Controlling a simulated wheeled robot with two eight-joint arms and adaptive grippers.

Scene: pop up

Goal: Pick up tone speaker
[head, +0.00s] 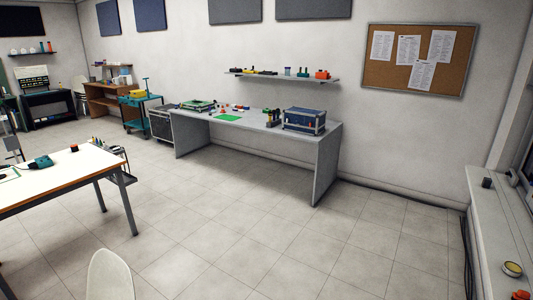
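I cannot make out with certainty which object is the tone speaker. A small dark block (486,183) stands on the sill at the right, too small to identify. A blue box with a grey frame (303,120) sits on the right end of the grey desk (328,168) against the back wall. A teal device (41,162) lies on the white table (75,172) at the left. Neither of my grippers shows in the head view.
A white chair back (110,276) stands at the bottom left. A wall shelf (285,77) holds several small items. A green mat (228,118) lies on the desk. The middle floor is clear.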

